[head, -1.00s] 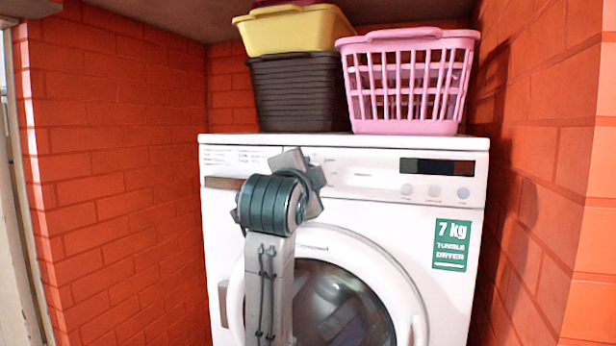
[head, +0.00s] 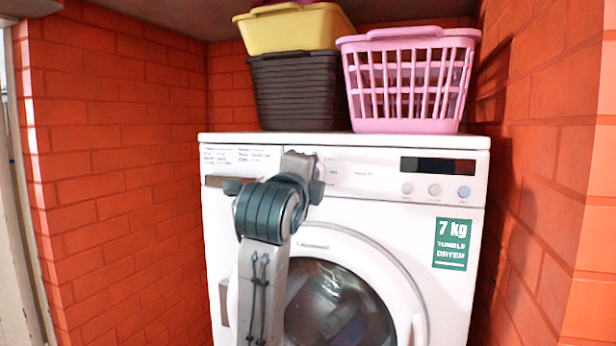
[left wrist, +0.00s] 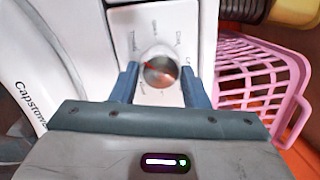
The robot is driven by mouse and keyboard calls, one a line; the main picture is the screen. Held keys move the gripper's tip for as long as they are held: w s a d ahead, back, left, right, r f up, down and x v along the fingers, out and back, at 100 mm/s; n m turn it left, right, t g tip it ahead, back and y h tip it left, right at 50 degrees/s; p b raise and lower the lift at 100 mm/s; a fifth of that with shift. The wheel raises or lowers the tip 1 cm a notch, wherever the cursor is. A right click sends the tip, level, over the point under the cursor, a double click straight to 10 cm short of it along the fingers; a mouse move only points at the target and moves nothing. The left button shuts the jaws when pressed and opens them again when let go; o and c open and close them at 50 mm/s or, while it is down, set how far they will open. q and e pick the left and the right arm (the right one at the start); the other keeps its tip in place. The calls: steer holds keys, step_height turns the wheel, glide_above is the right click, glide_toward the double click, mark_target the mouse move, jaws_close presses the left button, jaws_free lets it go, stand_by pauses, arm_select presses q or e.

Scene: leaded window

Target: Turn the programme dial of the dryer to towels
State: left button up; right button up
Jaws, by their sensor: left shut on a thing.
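The programme dial (left wrist: 160,72) is a round metallic knob with a red mark, on the dryer's white control panel (left wrist: 152,18). Small printed labels ring it, too blurred to read surely. In the left wrist view the red mark points to the upper left. My left gripper (left wrist: 160,84) has one blue-grey finger on each side of the dial and is shut on it. In the head view my left gripper (head: 306,170) is at the panel of the white dryer (head: 455,180), and my arm mostly hides the dial. My right gripper is in neither view.
A pink basket (head: 405,126) and a dark basket (head: 298,95) with a yellow one (head: 290,32) in it stand on the dryer. Buttons (head: 434,189) and a dark display (head: 438,167) are on the panel's right. Brick walls stand close on both sides.

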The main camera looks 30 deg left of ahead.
arm_select(q)
steer(key=shift+f, duration=0.15)
steer(key=o, duration=1)
steer(key=b+v, duration=0.4)
steer(key=v, duration=0.6)
steer(key=shift+s+d, duration=0.2)
steer(key=shift+s, duration=0.15)
